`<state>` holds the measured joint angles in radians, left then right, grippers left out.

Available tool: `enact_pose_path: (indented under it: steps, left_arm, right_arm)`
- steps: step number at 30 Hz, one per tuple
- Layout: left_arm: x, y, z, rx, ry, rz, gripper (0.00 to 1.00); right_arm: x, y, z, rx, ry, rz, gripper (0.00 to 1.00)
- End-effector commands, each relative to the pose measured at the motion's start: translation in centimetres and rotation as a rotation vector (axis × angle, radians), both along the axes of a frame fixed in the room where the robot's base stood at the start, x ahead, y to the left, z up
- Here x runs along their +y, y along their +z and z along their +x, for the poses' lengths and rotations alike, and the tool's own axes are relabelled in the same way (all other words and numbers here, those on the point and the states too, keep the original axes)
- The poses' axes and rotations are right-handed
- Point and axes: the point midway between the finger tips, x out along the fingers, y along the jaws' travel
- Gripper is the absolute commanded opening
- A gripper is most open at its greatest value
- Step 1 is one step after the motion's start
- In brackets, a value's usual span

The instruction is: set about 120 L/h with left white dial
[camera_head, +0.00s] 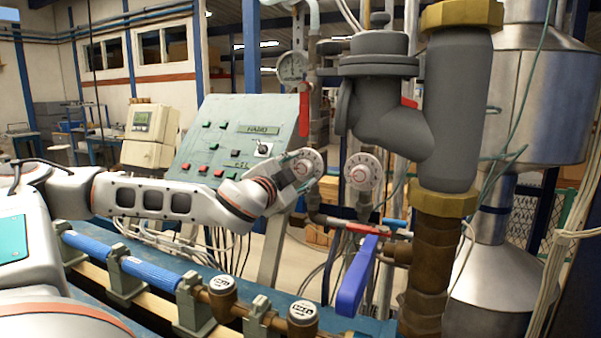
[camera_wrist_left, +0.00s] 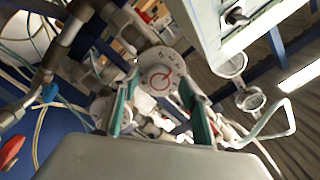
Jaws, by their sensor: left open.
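The left white dial (camera_head: 304,165) is a round white knob with markings on its face, in front of the grey control panel. The right white dial (camera_head: 363,171) is a similar knob just to its right. My left gripper (camera_head: 288,173) is at the left dial and partly overlaps it. In the left wrist view the left dial (camera_wrist_left: 161,76) lies between and just beyond the fingertips of my open left gripper (camera_wrist_left: 158,92). I cannot tell whether the fingers touch it. The scale is too small to read. My right gripper is not in view.
The grey panel (camera_head: 228,141) with red and green buttons stands behind my arm. A blue lever handle (camera_head: 356,277), a large grey valve body (camera_head: 460,110) and brass pipes crowd the right. A round gauge (camera_head: 291,67) sits above. Two capped meters (camera_head: 302,312) are below.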

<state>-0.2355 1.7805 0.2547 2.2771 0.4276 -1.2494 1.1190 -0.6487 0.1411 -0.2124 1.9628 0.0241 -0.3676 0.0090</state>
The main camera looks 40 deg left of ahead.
Motion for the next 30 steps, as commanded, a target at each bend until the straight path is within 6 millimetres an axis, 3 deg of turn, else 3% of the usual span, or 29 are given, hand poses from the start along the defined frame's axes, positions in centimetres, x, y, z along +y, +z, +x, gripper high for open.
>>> enact_pose_path:
  steps: [12,17,30]
  left_arm:
    - [0.1,0.0,0.6,0.000,-0.001,0.000,0.45]
    - [0.1,0.0,0.6,0.000,-0.001,0.000,0.07]
    - [0.1,-0.2,0.6,0.017,-0.002,0.056,0.07]
  right_arm:
    - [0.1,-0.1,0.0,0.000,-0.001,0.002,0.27]
    - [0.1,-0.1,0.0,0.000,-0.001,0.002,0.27]
    - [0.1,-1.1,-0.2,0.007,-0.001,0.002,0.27]
